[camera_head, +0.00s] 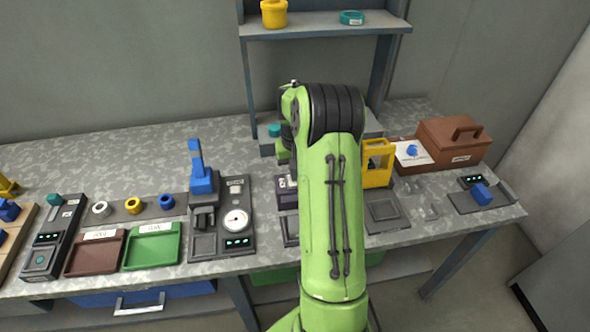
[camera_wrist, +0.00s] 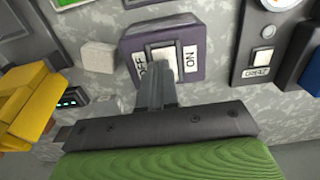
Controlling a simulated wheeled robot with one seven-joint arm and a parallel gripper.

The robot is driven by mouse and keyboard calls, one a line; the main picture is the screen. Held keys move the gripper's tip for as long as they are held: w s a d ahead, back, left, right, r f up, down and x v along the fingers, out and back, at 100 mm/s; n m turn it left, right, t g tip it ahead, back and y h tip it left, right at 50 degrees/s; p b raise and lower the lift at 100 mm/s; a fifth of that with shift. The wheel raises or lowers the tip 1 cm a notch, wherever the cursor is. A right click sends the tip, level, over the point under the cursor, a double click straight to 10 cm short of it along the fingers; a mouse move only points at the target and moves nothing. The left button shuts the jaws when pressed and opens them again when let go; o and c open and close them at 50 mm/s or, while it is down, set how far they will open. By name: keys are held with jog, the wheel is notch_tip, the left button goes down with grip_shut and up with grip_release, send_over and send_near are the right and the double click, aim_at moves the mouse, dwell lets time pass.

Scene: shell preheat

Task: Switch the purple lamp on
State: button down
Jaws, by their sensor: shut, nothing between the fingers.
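A dark purple switch box (camera_wrist: 205,42) sits at the top centre of the wrist view. It has a white rocker (camera_wrist: 163,57) between an OFF label on the left and an ON label on the right. My gripper (camera_wrist: 152,76) is shut and empty, its fingertips over the lower part of the rocker near the OFF side. I cannot tell whether they touch it. In the head view the purple box (camera_head: 284,193) shows only partly at the left of my arm, and my gripper is hidden behind the arm. I cannot make out a purple lamp itself.
A yellow frame (camera_head: 377,163) stands right of my arm; it is at the left in the wrist view (camera_wrist: 28,100). A panel with a gauge and blue lever (camera_head: 202,180) stands to the left. A pale block (camera_wrist: 98,56) lies beside the purple box. A shelf (camera_head: 325,27) rises behind.

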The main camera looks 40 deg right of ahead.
jog(key=shift+s+f, duration=0.2)
jog(key=shift+f, duration=0.25)
jog(key=shift+s, duration=0.15)
jog(key=shift+f, duration=0.15)
jog(key=shift+w+a, duration=0.35)
jog(key=shift+a, duration=0.15)
jog(key=shift+w+a, duration=0.1)
notch_tip(320, 180, up, 15)
jog(key=d+p, duration=0.1)
jog(key=p, duration=0.4)
jog(key=shift+d+p, duration=0.2)
jog(key=shift+p, duration=0.1)
jog(key=shift+s, duration=0.2)
